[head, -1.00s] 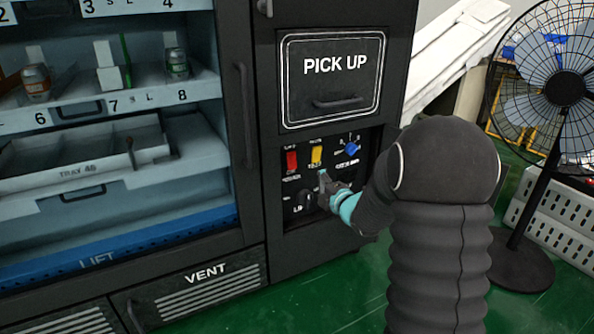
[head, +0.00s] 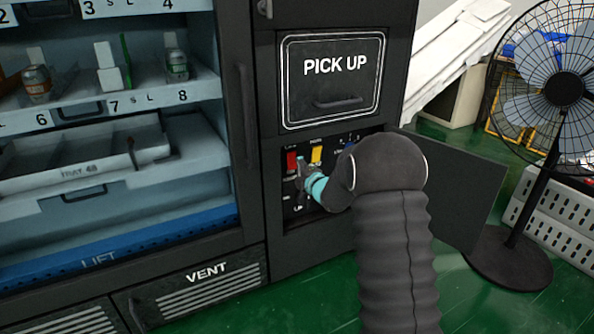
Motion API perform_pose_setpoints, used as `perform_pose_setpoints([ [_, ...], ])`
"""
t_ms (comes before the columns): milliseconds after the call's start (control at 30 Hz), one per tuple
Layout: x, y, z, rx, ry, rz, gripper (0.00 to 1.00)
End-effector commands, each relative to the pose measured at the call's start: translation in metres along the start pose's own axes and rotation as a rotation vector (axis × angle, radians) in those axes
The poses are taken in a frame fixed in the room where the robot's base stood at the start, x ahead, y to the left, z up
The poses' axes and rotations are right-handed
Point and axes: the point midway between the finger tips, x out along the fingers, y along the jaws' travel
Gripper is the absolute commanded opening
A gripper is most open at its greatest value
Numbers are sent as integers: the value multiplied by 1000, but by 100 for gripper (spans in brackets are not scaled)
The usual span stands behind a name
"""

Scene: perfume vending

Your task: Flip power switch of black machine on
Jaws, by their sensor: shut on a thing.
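The black vending machine (head: 265,30) stands at the left and centre, with a recessed control panel low on its right side. A red switch (head: 292,160) sits at the panel's left, and a yellow switch (head: 316,154) is to its right. My gripper (head: 302,165) is at the lower right of the red switch, with its fingertips shut at it. The exact contact is small and partly hidden by the gripper. My arm covers the right part of the panel, including most of the blue knob.
The panel's dark door (head: 460,190) hangs open to the right of my arm. A black fan (head: 563,90) stands at the far right, with a white perforated crate (head: 565,225) behind it. The pick-up flap (head: 335,80) is above the panel. Green floor lies clear in front.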

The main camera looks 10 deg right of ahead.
Motion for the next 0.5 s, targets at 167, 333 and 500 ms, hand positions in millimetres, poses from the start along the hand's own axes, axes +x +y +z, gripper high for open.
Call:
perform_pose_setpoints([
  [167,0,0,0,0,0,0,0],
  [333,2,-3,0,0,1,1,0],
  [500,12,-10,0,-1,1,2,0],
])
